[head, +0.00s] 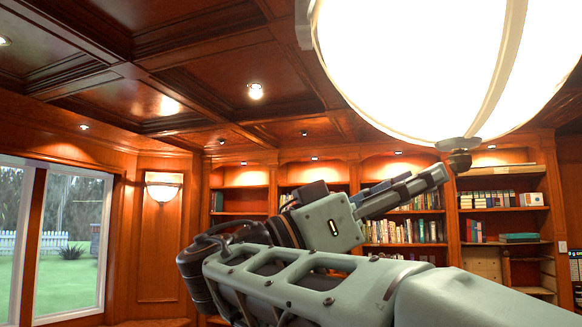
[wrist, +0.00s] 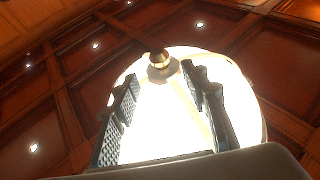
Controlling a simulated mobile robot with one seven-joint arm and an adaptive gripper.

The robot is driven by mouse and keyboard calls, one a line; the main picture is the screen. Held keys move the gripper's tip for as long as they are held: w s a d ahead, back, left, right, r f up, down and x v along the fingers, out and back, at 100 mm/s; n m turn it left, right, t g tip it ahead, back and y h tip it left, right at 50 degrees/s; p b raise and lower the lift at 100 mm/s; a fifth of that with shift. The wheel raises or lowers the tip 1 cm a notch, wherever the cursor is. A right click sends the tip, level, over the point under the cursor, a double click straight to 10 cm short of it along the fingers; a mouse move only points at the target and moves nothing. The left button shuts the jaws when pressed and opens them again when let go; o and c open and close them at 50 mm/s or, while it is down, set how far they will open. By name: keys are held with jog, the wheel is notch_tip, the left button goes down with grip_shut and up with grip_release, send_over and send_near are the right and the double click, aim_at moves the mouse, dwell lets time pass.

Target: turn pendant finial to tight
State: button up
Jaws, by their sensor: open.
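The pendant lamp (head: 420,50) is a large glowing white bowl with pale ribs, hanging at the upper right in the head view. Its finial (head: 460,161) is a small dark knob below a grey cap at the bowl's bottom. In the wrist view the finial (wrist: 159,58) looks brassy and lies beyond the fingertips, between their lines. My gripper (head: 443,174) reaches up from the lower left, its tips just left of and slightly below the finial. In the wrist view my gripper (wrist: 160,85) is open with nothing between its fingers. I cannot tell whether a fingertip touches the finial.
Bookshelves (head: 405,230) line the back wall behind my arm. A wall sconce (head: 164,187) and a window (head: 55,240) are at the left. The coffered ceiling (head: 160,70) is overhead. The space left of the lamp looks clear.

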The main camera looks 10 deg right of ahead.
aim_at(451, 162)
jog(key=p+x, duration=0.4)
jog(key=x, duration=0.4)
jog(key=shift+d+r+p, duration=0.15)
jog(key=shift+d+p, duration=0.05)
jog(key=shift+p, duration=0.2)
jog(key=shift+d, duration=0.55)
jog(key=shift+c, duration=0.3)
grip_shut()
jog(key=shift+g, duration=0.4)
